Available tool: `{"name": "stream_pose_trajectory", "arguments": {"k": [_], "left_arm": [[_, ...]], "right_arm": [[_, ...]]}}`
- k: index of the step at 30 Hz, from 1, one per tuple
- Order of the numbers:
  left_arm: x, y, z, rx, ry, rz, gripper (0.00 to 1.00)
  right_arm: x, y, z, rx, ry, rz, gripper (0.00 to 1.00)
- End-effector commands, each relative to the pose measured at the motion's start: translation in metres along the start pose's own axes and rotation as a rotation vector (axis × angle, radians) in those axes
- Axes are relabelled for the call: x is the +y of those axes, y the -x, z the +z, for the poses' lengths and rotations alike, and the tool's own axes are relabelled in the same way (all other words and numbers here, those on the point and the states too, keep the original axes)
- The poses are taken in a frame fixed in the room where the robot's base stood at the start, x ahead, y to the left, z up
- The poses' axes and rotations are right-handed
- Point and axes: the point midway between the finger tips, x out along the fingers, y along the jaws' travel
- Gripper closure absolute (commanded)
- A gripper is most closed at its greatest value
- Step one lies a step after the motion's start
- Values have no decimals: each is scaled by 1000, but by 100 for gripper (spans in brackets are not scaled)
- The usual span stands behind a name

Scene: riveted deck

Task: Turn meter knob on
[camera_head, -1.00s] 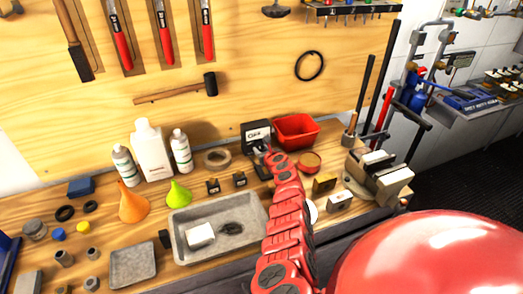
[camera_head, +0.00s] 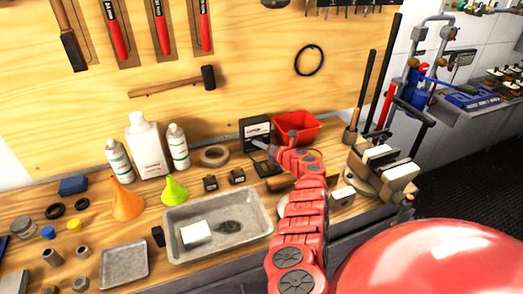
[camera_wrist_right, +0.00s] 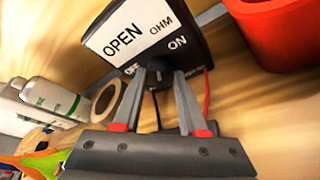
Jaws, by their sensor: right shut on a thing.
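The meter (camera_head: 254,132) is a black box with a white face at the back of the workbench, left of the red bin. In the right wrist view the meter's face (camera_wrist_right: 125,32) reads OPEN, OHM, OFF and ON. Its dark knob (camera_wrist_right: 157,78) sits low on the face, between the OFF and ON labels. My right gripper (camera_wrist_right: 160,80) is shut on the knob, with one grey finger on each side. The fingers partly cover the knob and the OFF label. In the head view my right gripper (camera_head: 262,146) is small beside the meter. My left gripper is not in view.
A red bin (camera_head: 297,128) stands close to the meter's right. A tape roll (camera_head: 214,155) and small black blocks lie to its left. A grey tray (camera_head: 178,248), bottles and funnels fill the bench's left. A vise (camera_head: 385,170) stands at the right.

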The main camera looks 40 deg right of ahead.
Motion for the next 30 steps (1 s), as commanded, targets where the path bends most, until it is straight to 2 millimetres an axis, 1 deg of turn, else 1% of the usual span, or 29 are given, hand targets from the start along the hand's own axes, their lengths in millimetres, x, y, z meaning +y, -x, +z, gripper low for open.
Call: {"name": "stream_pose_trajectory", "arguments": {"k": [1, 3, 12, 18, 30], "left_arm": [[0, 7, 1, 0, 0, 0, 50], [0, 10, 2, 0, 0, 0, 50], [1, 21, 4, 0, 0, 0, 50], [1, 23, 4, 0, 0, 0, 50], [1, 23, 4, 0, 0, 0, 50]], "right_arm": [[-3, -1, -2, 0, -32, 13, 100], [-4, 0, -1, -2, -77, 30, 100], [-2, -1, -2, 2, -205, 85, 100], [-2, -1, -2, 3, -238, 98, 100], [-2, -1, -2, 3, -244, 101, 100]]}}
